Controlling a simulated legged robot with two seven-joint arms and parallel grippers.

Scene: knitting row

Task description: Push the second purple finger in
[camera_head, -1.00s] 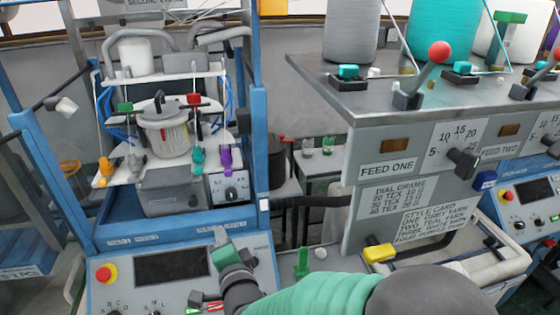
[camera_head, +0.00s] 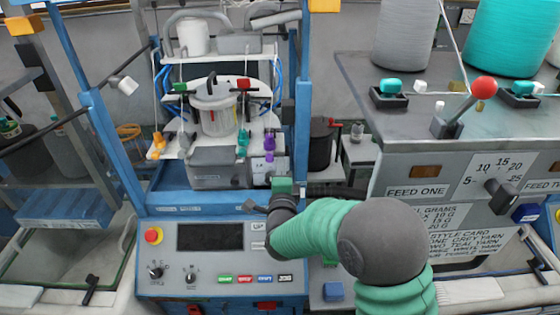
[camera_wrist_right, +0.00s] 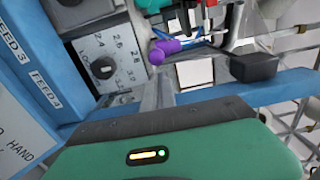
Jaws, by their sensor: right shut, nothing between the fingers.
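A purple finger (camera_head: 269,144) hangs at the right end of the white carrier on the knitting machine, right of a teal one (camera_head: 243,142). In the right wrist view the purple piece (camera_wrist_right: 163,50) shows as a rounded knob with a thin part reaching right; I cannot tell whether it is one finger or two. My right gripper (camera_head: 252,207) is shut and empty. It is below the purple finger in the head view, in front of the machine's blue front rail, and apart from it. My left gripper is not in view.
The control panel with a dark screen (camera_head: 210,237) and red button (camera_head: 153,235) lies below. A dial plate (camera_wrist_right: 108,65) sits beside the purple piece. The grey feed cabinet (camera_head: 420,172) with a red-knobbed lever (camera_head: 484,88) stands right.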

